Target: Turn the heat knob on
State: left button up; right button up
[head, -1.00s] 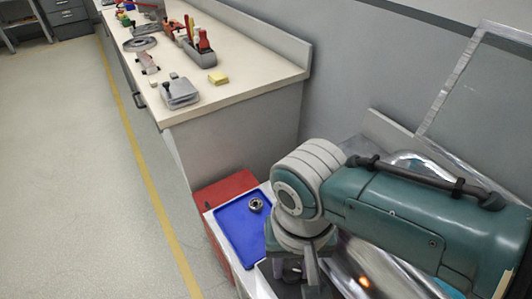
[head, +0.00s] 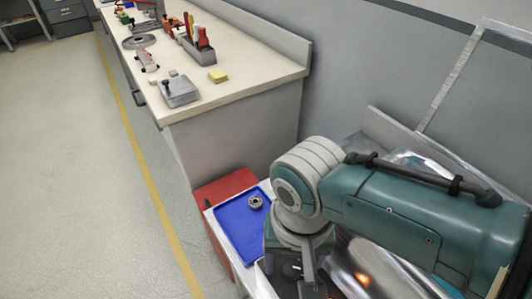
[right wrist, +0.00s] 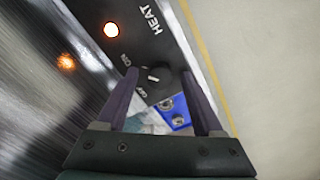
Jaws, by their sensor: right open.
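The heat knob (right wrist: 157,76) is a dark round knob on a black panel (right wrist: 135,52) lettered HEAT, with ON and OFF marks beside the knob. It shows in the right wrist view between the fingertips of my right gripper (right wrist: 160,80). The gripper is open, with one finger on each side of the knob. I cannot tell whether the fingers touch it. An orange light (right wrist: 110,30) glows on the panel. In the head view my right gripper (head: 306,282) is at the bottom, partly hidden by its own wrist. My left gripper is not in view.
A blue tray (head: 238,236) holding a metal ring part (head: 256,202) lies left of my right gripper, near a red box (head: 222,188). Shiny metal machine surfaces lie under my right arm. A workbench (head: 225,98) with tools stands beyond. The floor at left is clear.

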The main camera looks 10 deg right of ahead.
aim_at(291, 267)
notch_tip(291, 267, up, 10)
jog(key=p, duration=0.4)
dwell(0.4)
jog(key=shift+s, duration=0.1)
